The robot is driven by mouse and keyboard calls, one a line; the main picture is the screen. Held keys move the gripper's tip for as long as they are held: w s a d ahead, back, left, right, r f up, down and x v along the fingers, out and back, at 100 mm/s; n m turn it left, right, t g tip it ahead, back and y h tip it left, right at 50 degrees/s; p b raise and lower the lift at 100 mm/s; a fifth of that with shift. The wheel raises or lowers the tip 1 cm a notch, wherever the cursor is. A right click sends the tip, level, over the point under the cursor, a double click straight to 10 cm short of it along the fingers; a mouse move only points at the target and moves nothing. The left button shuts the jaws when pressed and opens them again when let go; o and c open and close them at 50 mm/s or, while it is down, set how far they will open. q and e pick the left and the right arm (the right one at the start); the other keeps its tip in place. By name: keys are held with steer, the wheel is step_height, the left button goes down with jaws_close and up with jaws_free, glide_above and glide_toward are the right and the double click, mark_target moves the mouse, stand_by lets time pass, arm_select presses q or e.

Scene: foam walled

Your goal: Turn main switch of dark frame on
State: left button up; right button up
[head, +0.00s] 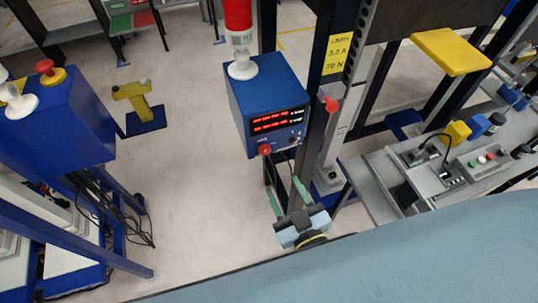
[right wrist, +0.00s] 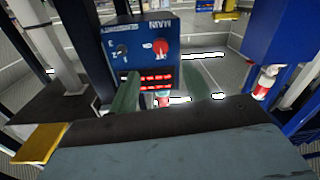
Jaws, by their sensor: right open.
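A blue control box (head: 258,82) with red lit displays is mounted beside the dark upright frame (head: 318,75). Its main switch is a red round knob (head: 265,150) at the lower left of the front panel. In the right wrist view the panel appears upside down, with the red main switch (right wrist: 160,46) under the MAIN lettering and a dark knob (right wrist: 121,50) beside it. My right gripper (head: 288,197) is below and in front of the box, its green fingers open and apart from the knob. The fingers also show in the right wrist view (right wrist: 162,78). My left gripper is not in view.
A red lamp (head: 238,14) stands on the box. A red knob (head: 332,104) and a yellow sign (head: 340,54) are on the frame. A grey bench (head: 376,180) with controls stands right, another blue machine (head: 60,122) left. Open floor (head: 200,190) lies between.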

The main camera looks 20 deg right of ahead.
mark_target(266, 153)
steer(key=w, duration=1)
steer(key=shift+a+p, duration=0.35)
steer(key=shift+a, duration=0.05)
steer(key=c, duration=1)
